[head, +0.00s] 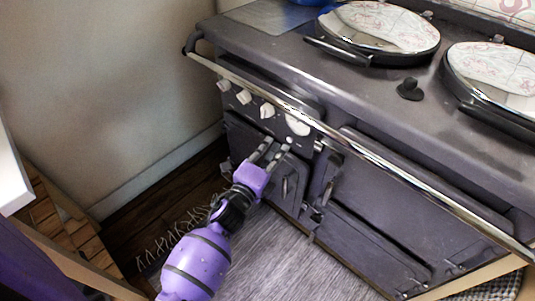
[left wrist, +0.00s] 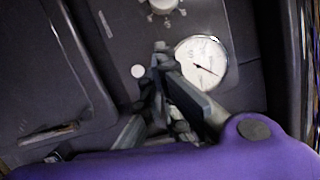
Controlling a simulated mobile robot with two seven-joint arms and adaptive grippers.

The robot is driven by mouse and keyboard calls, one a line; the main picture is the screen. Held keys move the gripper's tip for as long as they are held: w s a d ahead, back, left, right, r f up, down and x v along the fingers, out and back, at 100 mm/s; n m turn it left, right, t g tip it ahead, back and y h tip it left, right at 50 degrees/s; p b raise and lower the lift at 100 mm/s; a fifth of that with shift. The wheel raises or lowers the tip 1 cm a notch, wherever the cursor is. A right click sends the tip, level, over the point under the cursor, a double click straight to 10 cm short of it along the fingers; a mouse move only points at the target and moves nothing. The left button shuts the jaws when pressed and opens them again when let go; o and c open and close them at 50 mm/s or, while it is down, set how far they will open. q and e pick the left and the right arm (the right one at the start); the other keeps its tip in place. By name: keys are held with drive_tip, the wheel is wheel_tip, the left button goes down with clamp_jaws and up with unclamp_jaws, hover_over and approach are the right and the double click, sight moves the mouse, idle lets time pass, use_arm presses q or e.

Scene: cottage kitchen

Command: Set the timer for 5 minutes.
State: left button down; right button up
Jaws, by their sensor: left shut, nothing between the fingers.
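The stove's control panel carries a round white dial (head: 297,125) with a thin needle, clear in the left wrist view (left wrist: 202,63). A small white round button (head: 289,140) is beside the dial and also shows in the left wrist view (left wrist: 138,71). No part is plainly labelled as a timer. My left gripper (head: 277,149) is shut and empty just in front of the panel. In the left wrist view its fingertips (left wrist: 159,60) appear between the button and the dial. Whether they touch the panel, I cannot tell. My right gripper is out of view.
White knobs (head: 267,110) line the panel, left of the dial. A long metal rail (head: 370,158) runs along the stove's front above the oven doors (head: 395,205). A small black object (head: 410,90) stands on the stovetop between the round lids. Open floor lies in front.

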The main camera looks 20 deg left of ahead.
sight(279, 120)
use_arm(q)
drive_tip(key=w, duration=0.4)
drive_tip(key=shift+d+r, duration=0.1)
drive_tip(key=shift+d, duration=0.1)
drive_tip(key=a, duration=0.1)
drive_tip(key=w+a, duration=0.1)
drive_tip(key=a, duration=0.1)
drive_tip(key=shift+w+r, duration=0.25)
drive_tip(key=shift+w+a, duration=0.15)
drive_tip(key=shift+a, duration=0.2)
